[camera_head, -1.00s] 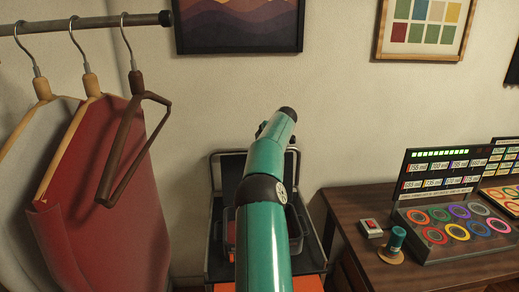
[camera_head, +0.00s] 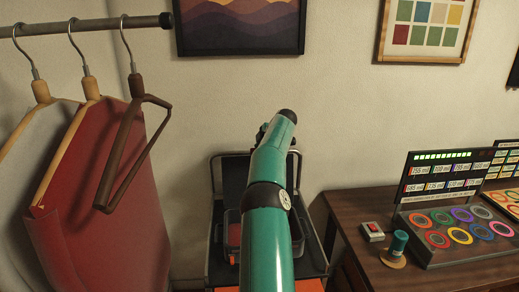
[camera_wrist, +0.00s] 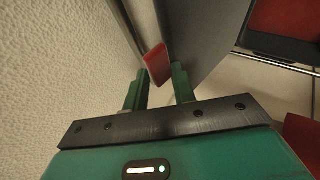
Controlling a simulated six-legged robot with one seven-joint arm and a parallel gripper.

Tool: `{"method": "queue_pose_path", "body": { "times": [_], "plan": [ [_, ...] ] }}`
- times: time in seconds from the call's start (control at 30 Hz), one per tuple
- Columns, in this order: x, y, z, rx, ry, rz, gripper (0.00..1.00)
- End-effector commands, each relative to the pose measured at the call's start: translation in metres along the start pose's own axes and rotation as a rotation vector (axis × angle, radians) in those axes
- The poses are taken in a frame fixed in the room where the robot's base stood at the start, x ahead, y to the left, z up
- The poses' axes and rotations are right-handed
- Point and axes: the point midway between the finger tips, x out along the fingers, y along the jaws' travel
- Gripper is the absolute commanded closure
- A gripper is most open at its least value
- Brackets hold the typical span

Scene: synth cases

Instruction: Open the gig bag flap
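My gripper (camera_wrist: 159,76) shows in the wrist view with its two teal fingers apart. A small red tab (camera_wrist: 156,62) lies between the fingertips. I cannot tell if the fingers press on it. A grey panel (camera_wrist: 205,32), possibly the flap, extends beyond the right finger. In the head view my teal arm reaches toward the back wall and hides the gripper. Behind the arm is a dark case or bag (camera_head: 219,199) with a raised dark back panel and something red inside. I cannot tell for certain which part is the gig bag flap.
A clothes rail (camera_head: 95,24) with hangers and a red cloth (camera_head: 105,220) stands at the left. A wooden desk (camera_head: 350,212) at the right holds a button panel (camera_head: 450,232), a small red-switch box (camera_head: 372,231) and a teal spool (camera_head: 399,242). The wall is close behind the case.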

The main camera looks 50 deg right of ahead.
Motion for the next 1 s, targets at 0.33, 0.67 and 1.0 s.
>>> {"method": "queue_pose_path", "body": {
  "times": [0.33, 0.67, 1.0],
  "plan": [
    [0.003, -0.004, 0.003, 0.005, -0.001, -0.011, 0.69],
    [-0.052, -0.001, 0.002, 0.004, -0.002, -0.003, 0.69],
    [-0.122, 0.001, 0.001, 0.001, -0.001, 0.0, 0.69]
  ]
}}
